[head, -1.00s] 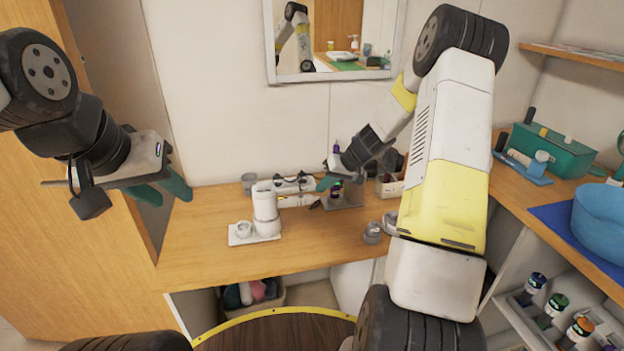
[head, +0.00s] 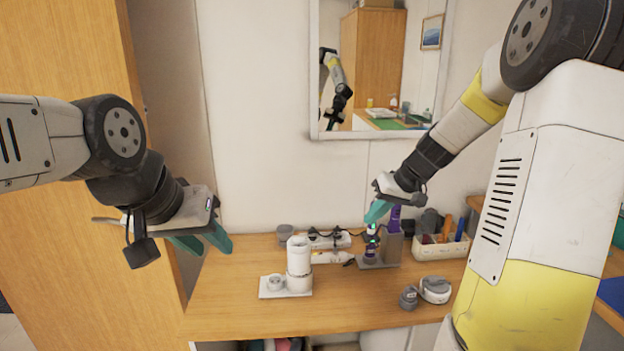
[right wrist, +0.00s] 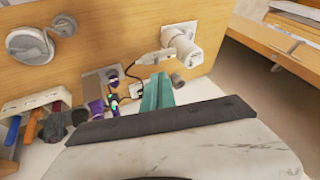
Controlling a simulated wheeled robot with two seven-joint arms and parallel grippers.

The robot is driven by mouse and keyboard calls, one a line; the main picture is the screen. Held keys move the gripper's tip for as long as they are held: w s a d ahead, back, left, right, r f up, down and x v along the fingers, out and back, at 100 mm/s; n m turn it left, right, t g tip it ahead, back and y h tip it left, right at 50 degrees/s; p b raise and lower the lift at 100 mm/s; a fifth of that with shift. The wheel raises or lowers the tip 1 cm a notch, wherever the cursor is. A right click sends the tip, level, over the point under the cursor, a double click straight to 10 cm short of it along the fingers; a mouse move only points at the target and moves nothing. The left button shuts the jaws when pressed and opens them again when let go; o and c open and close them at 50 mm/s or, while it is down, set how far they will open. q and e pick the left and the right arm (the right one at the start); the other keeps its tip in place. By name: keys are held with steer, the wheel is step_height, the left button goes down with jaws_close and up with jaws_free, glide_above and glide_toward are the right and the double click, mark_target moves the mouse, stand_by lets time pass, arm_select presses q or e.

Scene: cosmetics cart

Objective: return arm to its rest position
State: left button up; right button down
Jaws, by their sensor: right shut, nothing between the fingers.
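My right gripper (head: 377,212) is in the middle of the head view, above the back of the wooden table (head: 225,290). Its teal fingers are together with nothing between them. They also show in the right wrist view (right wrist: 157,92). Just below it in the head view stand small purple bottles (head: 370,252) on a grey stand; I cannot tell whether the fingers touch anything. My left gripper (head: 203,243) hangs at the left, in front of the wooden cabinet. Its teal fingers are apart and nothing shows between them.
A white cylinder (head: 299,262) stands on a white tray at the table's middle. A power strip (head: 327,240) with cables lies behind it. A white organizer (head: 440,250) with tools and a round grey-lidded jar (head: 434,290) stand at right. A mirror (head: 322,120) hangs on the wall.

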steer(key=s+a+r+h, duration=0.1)
steer(key=s+r, duration=0.2)
steer(key=s, duration=0.5)
steer(key=s+a+r+m+t+h, duration=0.1)
steer(key=s+a+r, duration=0.1)
steer(key=s, duration=0.6)
steer(key=s+a+r+t, duration=0.1)
steer(key=s+r, duration=0.3)
steer(key=s, duration=0.4)
steer(key=shift+a+r+h, duration=0.35)
steer(key=shift+h, duration=0.05)
steer(key=shift+s+d, duration=0.1)
